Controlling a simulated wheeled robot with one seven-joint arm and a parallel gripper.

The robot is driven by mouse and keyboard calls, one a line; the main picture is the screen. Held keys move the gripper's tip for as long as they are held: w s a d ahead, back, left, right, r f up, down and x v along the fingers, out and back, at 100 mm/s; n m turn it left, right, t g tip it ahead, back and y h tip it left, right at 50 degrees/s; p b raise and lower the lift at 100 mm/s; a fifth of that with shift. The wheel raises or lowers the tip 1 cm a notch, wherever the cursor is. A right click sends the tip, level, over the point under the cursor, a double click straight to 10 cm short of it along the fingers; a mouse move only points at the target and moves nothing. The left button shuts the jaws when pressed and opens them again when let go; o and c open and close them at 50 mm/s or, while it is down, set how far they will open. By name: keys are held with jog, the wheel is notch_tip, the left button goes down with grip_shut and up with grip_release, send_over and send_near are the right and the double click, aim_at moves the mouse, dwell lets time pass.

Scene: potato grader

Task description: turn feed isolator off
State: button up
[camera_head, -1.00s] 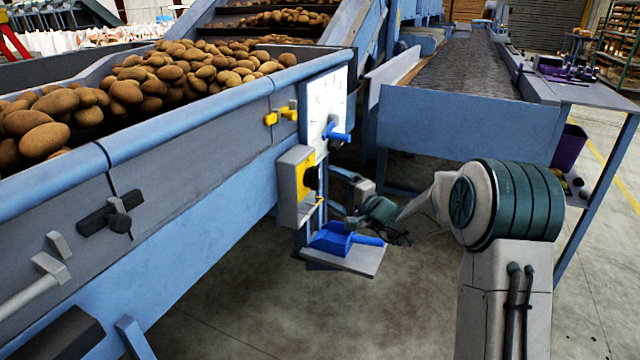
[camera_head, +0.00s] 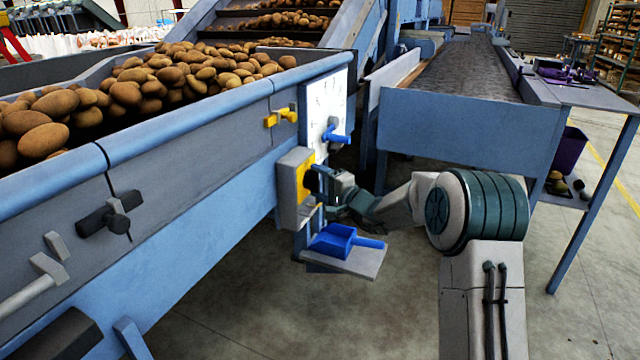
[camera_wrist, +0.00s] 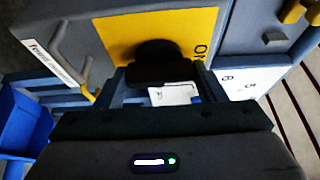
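The feed isolator is a grey box (camera_head: 292,190) on the side of the blue hopper. Its front has a yellow plate (camera_head: 302,172) and a black knob (camera_head: 311,181). In the wrist view, the yellow plate (camera_wrist: 120,32) has lettering at its right, apparently "ON", beside the dark knob (camera_wrist: 158,60). A white label (camera_wrist: 50,62) is on the box's side. My gripper (camera_head: 325,182) is right in front of the knob. In the wrist view my gripper (camera_wrist: 160,88) looks open, its fingers on either side of the knob; contact cannot be made out.
A blue scoop (camera_head: 335,240) lies on a small shelf (camera_head: 360,262) just below. A white panel with a blue handle (camera_head: 335,135) is above, and a yellow handle (camera_head: 280,117) is on the hopper wall. A conveyor (camera_head: 460,120) stands behind. The floor at front is clear.

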jog(key=shift+r+m+p, duration=0.1)
jog(key=shift+m+p, duration=0.2)
jog(key=shift+m, duration=0.1)
jog(key=m+p, duration=0.1)
jog(key=m+g+h+p, duration=0.1)
jog(key=m+p, duration=0.1)
jog(key=shift+r, duration=0.3)
jog(key=m+g+p, duration=0.1)
jog(key=p, duration=0.1)
jog(key=m+p, duration=0.1)
jog(key=p, duration=0.2)
jog(key=m+g+p, duration=0.1)
jog(key=m+p, duration=0.1)
jog(key=p, duration=0.1)
jog(key=shift+w+d+r+g, duration=0.1)
jog(key=shift+d+r+g, duration=0.05)
jog(key=shift+r+g, duration=0.15)
jog(key=m+g+p, duration=0.2)
jog(key=m+p, duration=0.1)
jog(key=p, duration=0.4)
jog(key=shift+w+f+p, duration=0.1)
jog(key=shift+p, duration=0.3)
jog(key=m+g+p, duration=0.1)
jog(key=p, duration=0.1)
jog(key=m+p, duration=0.1)
jog(key=p, duration=0.1)
jog(key=shift+f+m+g, duration=0.3)
jog(key=shift+m+g, duration=0.1)
jog(key=o, duration=1)
